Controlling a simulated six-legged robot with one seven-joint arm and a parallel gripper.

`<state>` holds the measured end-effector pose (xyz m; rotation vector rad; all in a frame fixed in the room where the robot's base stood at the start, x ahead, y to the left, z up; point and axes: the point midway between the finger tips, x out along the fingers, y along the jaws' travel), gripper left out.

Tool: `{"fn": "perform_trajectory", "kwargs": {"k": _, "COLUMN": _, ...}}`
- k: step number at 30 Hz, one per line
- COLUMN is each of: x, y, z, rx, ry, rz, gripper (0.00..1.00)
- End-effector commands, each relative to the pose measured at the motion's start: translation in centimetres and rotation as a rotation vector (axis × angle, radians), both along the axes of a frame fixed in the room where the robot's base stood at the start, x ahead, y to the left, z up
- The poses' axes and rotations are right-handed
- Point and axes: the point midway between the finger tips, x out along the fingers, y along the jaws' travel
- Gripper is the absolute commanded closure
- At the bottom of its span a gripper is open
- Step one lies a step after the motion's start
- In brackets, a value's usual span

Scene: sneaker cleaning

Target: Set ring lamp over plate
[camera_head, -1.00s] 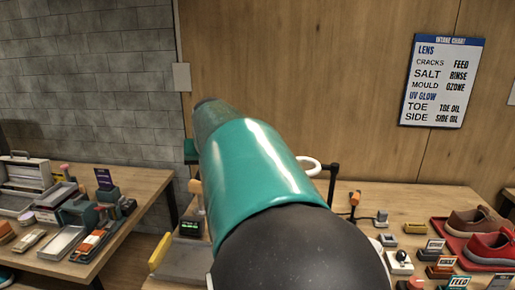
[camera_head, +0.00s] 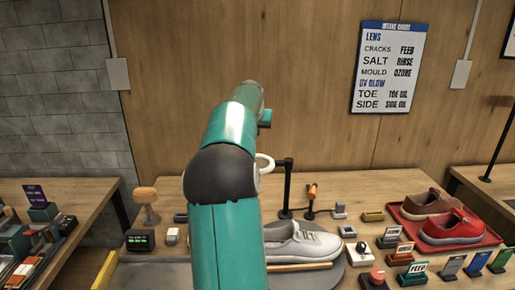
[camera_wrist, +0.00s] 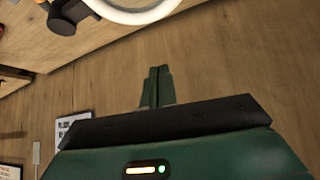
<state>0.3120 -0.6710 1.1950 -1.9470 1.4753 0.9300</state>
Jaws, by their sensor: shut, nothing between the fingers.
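The ring lamp (camera_head: 265,163) is a white ring on a black post (camera_head: 288,188), standing on the wooden table behind a pale sneaker (camera_head: 300,243). My arm hides the ring's left part. In the wrist view the white ring (camera_wrist: 140,14) crosses the top edge, apart from the fingers. A grey plate (camera_head: 335,276) lies under the sneaker, its left part hidden by my arm. My gripper (camera_wrist: 158,74) is shut and empty in the wrist view, with bare wood beyond it. In the head view my raised arm mostly hides the gripper.
An orange-tipped tool (camera_head: 311,192) stands right of the lamp post. A red tray (camera_head: 408,216) holds brown and red shoes at the right. Several small labelled blocks line the front right. A wooden knob stand (camera_head: 146,203) and a green display (camera_head: 140,240) stand at the left.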

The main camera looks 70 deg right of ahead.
Motion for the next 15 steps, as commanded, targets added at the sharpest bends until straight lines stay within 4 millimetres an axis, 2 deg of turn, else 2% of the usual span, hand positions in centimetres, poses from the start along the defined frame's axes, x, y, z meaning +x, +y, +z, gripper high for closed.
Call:
{"fn": "perform_trajectory", "kwargs": {"k": 7, "x": 0.2, "y": -0.5, "z": -1.0, "rx": 0.003, "ry": 0.002, "rz": 0.0, "gripper": 1.0}}
{"fn": "perform_trajectory", "kwargs": {"k": 15, "x": 0.9, "y": -3.5, "z": -4.6, "rx": 0.005, "ry": 0.002, "rz": -0.001, "gripper": 1.0}}
